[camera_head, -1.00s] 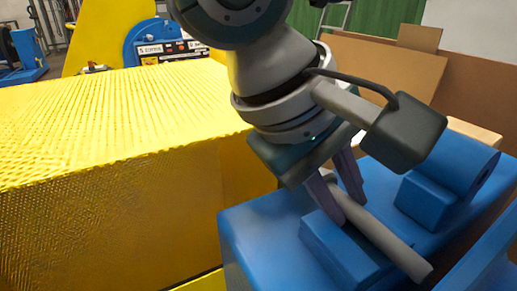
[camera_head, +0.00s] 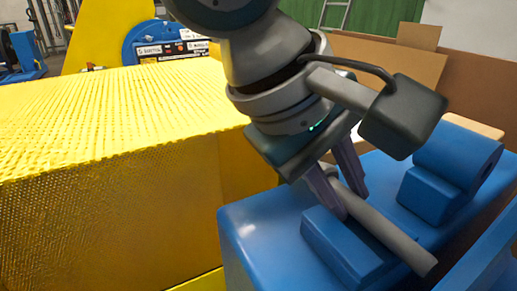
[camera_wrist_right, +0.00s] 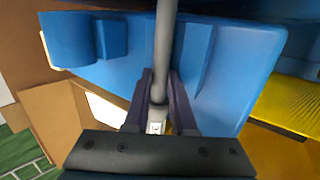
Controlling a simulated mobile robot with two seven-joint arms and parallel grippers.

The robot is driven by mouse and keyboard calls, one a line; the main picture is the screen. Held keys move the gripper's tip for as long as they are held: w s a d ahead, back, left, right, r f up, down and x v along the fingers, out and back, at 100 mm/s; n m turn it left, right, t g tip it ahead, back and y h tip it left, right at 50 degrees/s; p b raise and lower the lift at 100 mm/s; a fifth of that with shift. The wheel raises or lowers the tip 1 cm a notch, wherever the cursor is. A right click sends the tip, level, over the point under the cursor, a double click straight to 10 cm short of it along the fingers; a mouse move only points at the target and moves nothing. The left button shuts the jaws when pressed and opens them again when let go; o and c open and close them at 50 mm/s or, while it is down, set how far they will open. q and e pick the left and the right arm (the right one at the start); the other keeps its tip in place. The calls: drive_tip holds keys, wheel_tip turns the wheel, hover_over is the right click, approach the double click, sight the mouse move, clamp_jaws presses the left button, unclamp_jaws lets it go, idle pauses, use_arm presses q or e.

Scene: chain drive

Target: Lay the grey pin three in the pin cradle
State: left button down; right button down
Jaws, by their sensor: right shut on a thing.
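My right gripper (camera_head: 346,198) is shut on the grey pin (camera_head: 392,238), a smooth round rod, and holds it near its far end. The pin slants toward the front right, just above or on the blue fixture (camera_head: 255,225). It runs along the right side of a low blue block (camera_head: 345,254). In the right wrist view, the pin (camera_wrist_right: 163,60) passes between the fingers (camera_wrist_right: 160,100) and runs beside a long blue block (camera_wrist_right: 195,58). Whether the pin touches the fixture, and which part is the cradle, I cannot tell. My left gripper is not in view.
A second blue block with a rounded top (camera_head: 455,160) stands on the fixture to the right. A large yellow textured box (camera_head: 110,130) fills the left side. Brown cardboard (camera_head: 385,65) stands behind. A blue wall or edge (camera_head: 490,262) lies at the front right.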

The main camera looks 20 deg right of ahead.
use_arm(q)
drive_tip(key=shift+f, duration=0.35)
use_arm(e)
wheel_tip(320, 180, down, 2)
drive_tip(key=shift+f, duration=0.2)
drive_tip(key=c, duration=0.9)
unclamp_jaws()
drive_tip(key=shift+o, duration=0.6)
drive_tip(key=shift+a+r, duration=0.1)
drive_tip(key=shift+o, duration=0.6)
drive_tip(key=r+p, duration=0.1)
drive_tip(key=r, duration=0.1)
drive_tip(key=a+r+p, duration=0.1)
drive_tip(key=r+p, duration=0.1)
drive_tip(key=shift+a+r, duration=0.15)
use_arm(q)
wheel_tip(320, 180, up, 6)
drive_tip(key=p, duration=0.3)
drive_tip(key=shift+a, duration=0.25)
use_arm(e)
drive_tip(key=v, duration=0.7)
drive_tip(key=shift+r, duration=0.2)
